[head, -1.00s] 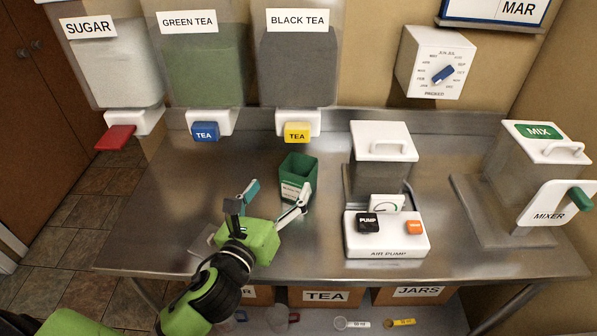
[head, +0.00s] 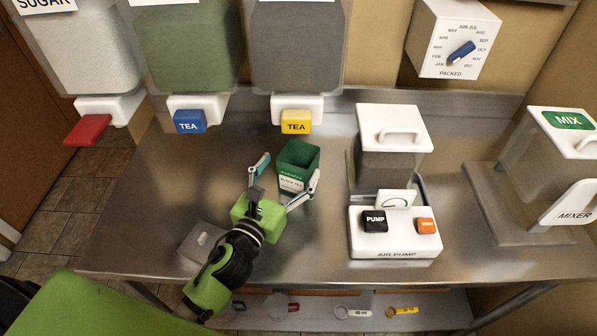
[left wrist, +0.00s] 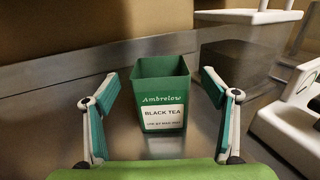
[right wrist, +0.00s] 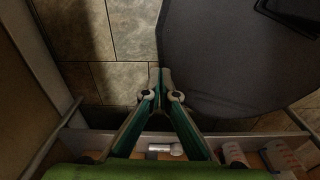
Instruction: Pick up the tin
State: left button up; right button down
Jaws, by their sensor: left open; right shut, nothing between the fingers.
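The tin is a green, open-topped square box (head: 297,167) standing upright on the steel counter below the yellow TEA tap. In the left wrist view the tin (left wrist: 162,92) shows a white label reading BLACK TEA. My left gripper (head: 287,178) is open, its fingers pointing at the tin from the front left. In the left wrist view the fingers (left wrist: 160,90) are spread to either side of the tin, with gaps between. My right gripper (right wrist: 160,78) is shut and empty over the floor, and it is not seen in the head view.
The air pump (head: 396,232) stands right of the tin, with a lidded container (head: 393,140) behind it. The mixer (head: 545,165) is at the far right. Dispenser taps, blue (head: 189,121) and yellow (head: 296,121), hang above the counter.

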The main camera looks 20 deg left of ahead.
aim_at(305, 143)
pick_arm(q)
jog(key=w, duration=0.3)
jog(key=w+p, duration=0.1)
jog(key=w, duration=0.1)
jog(key=shift+w+d, duration=0.15)
jog(key=shift+d, duration=0.15)
jog(key=shift+w, duration=0.25)
jog(key=shift+s, duration=0.1)
jog(key=c, duration=1.5)
jog(key=shift+c, duration=1.4)
pick_arm(e)
jog(key=shift+w+a+r, duration=0.25)
jog(key=shift+w+r, duration=0.5)
pick_arm(q)
jog(key=shift+r, duration=0.1)
